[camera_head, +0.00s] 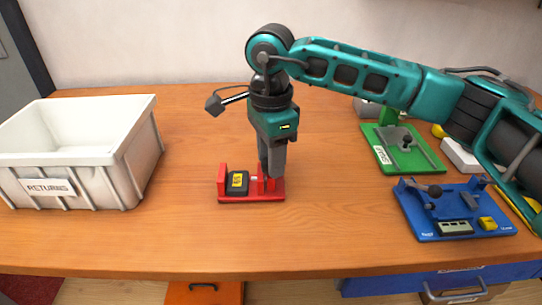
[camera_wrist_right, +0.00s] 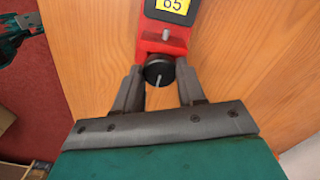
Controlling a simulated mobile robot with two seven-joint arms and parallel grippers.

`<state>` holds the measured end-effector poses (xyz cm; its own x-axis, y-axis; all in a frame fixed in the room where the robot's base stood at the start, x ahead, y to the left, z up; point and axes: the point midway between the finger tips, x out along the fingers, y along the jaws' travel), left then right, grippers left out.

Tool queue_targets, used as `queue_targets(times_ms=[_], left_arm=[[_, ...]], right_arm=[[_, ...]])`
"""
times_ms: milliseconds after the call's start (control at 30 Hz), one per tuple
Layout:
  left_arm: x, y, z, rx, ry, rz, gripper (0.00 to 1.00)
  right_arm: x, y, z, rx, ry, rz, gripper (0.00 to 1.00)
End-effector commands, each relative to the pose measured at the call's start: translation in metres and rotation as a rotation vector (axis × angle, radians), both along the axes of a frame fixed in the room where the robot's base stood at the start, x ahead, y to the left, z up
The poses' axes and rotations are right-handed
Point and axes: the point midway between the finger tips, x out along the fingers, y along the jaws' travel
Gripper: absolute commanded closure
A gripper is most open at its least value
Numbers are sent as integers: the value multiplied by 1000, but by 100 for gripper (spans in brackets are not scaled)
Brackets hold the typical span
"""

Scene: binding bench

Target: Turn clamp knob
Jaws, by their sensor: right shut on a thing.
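The red clamp (camera_head: 238,199) sits on the wooden bench, holding a black block (camera_head: 238,186) with a yellow label. In the right wrist view the label reads 65, and the clamp's red end (camera_wrist_right: 168,42) carries a round black knob (camera_wrist_right: 157,74) with a pale line on its face. My right gripper (camera_head: 270,176) points down at the clamp's right end. Its fingers (camera_wrist_right: 158,78) are shut on the knob, one on each side. In the head view the gripper hides the knob.
A white bin (camera_head: 80,187) labelled RETURNS stands at the left. A green fixture (camera_head: 420,160) and a blue fixture (camera_head: 412,212) stand at the right, near my right arm. The bench is clear in front of the clamp and between it and the bin.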

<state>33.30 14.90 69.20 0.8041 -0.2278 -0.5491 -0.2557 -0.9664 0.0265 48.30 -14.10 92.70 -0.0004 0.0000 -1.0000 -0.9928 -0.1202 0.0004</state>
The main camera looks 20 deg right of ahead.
Motion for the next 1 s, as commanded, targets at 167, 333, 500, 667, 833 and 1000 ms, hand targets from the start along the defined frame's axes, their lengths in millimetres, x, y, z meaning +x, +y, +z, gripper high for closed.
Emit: queue_targets(times_ms=[167, 333, 500, 667, 833, 1000], left_arm=[[0, 0, 0, -1, 1, 0, 57], [-1, -1, -1, -1, 3, -1, 57], [-3, -1, -3, -1, 8, -1, 57], [-4, -1, -4, -1, 11, 0, 57], [-4, -1, -4, -1, 11, 0, 57], [-4, 0, -3, -1, 11, 0, 57]], right_arm=[[1, 0, 2, 1, -3, 10, 91], [1, 0, 2, 1, -3, 10, 91], [0, 0, 1, 1, -3, 9, 52], [0, 0, 1, 1, -2, 8, 37], [0, 0, 0, 0, -1, 8, 34], [0, 0, 5, 1, -2, 7, 34]])
